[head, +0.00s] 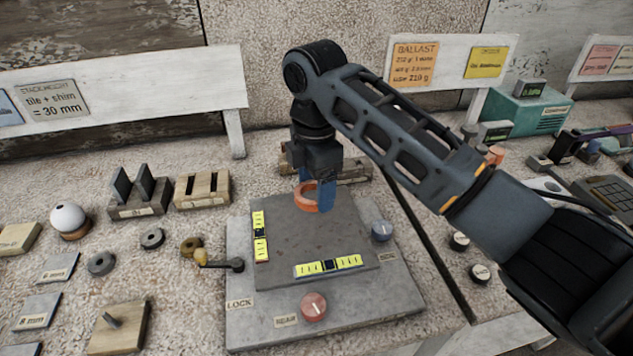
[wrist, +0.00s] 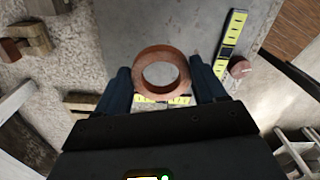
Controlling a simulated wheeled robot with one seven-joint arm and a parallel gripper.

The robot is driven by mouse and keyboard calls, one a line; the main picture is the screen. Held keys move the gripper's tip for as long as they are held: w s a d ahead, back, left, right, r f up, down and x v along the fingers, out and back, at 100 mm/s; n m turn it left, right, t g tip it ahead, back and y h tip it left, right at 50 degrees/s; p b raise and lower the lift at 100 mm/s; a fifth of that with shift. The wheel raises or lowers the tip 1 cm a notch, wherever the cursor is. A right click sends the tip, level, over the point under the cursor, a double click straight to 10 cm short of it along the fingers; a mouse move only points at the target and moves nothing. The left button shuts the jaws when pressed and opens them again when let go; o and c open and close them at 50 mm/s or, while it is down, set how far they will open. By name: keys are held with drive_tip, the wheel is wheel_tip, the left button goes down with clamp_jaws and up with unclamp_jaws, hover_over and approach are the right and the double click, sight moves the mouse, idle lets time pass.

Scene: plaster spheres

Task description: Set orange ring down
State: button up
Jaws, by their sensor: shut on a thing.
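The orange ring (head: 306,196) is at the back part of a dark grey square plate (head: 300,245). In the wrist view the ring (wrist: 161,53) sits between the two blue fingers, its hole facing the camera. My gripper (head: 316,195) points down over the plate and is shut on the ring; it also shows in the wrist view (wrist: 163,85). One blue finger hides part of the ring in the head view. I cannot tell whether the ring touches the plate.
Two yellow levels (head: 328,266) lie along the plate's edges. Slotted blocks (head: 202,190), a white sphere (head: 68,218) and grey washers (head: 102,263) stand to the left.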

sight(315, 222)
drive_tip(key=shift+r, duration=0.1)
drive_tip(key=shift+f+b, duration=1.05)
drive_tip(key=shift+f, duration=1.8)
drive_tip(key=shift+p, duration=0.55)
drive_tip(key=shift+f+b, duration=0.3)
drive_tip(key=shift+f, duration=0.4)
drive_tip(key=o, duration=1.1)
